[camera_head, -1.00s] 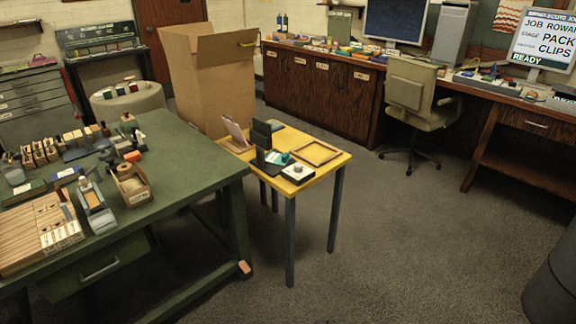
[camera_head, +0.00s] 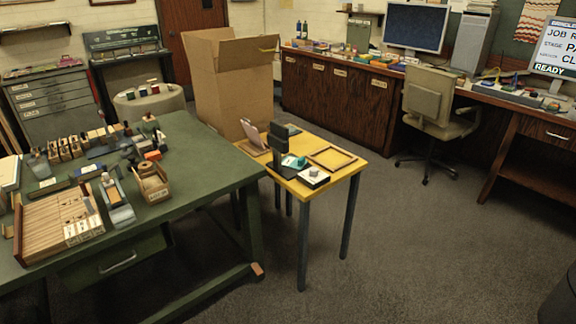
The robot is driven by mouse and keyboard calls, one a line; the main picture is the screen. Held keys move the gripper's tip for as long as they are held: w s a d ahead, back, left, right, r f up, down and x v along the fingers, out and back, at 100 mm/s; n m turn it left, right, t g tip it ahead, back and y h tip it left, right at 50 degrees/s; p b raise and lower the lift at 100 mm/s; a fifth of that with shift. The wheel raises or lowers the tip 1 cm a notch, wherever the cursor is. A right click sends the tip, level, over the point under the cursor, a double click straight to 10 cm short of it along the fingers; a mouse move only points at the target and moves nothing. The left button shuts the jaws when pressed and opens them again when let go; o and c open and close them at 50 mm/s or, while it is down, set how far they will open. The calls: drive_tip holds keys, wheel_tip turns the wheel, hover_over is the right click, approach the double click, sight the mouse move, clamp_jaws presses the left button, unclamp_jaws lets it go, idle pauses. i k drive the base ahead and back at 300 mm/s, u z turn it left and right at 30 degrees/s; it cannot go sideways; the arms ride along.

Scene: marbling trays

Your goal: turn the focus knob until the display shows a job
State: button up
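A small white box with a round grey knob (camera_head: 314,172) on top sits near the front right of the yellow table (camera_head: 341,175); I take this for the focus knob. A display (camera_head: 556,47) at the far right edge is partly cut off. Its large text reads "JOB R…", "STAGE PA…", "CL…", with "READY" in a dark band below. A dark upright device (camera_head: 279,135) stands on the yellow table behind the knob box; whether it has a screen facing away cannot be told. My gripper is not in view, and nothing touches the knob.
A green workbench (camera_head: 200,150) crowded with small items fills the left. A tall open cardboard box (camera_head: 230,95) stands behind the yellow table. A beige office chair (camera_head: 432,100) stands before the wooden counter (camera_head: 325,90).

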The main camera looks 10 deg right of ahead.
sight(314, 171)
drive_tip(key=u, duration=0.05)
drive_tip(key=i, duration=0.9)
drive_tip(key=z, duration=0.1)
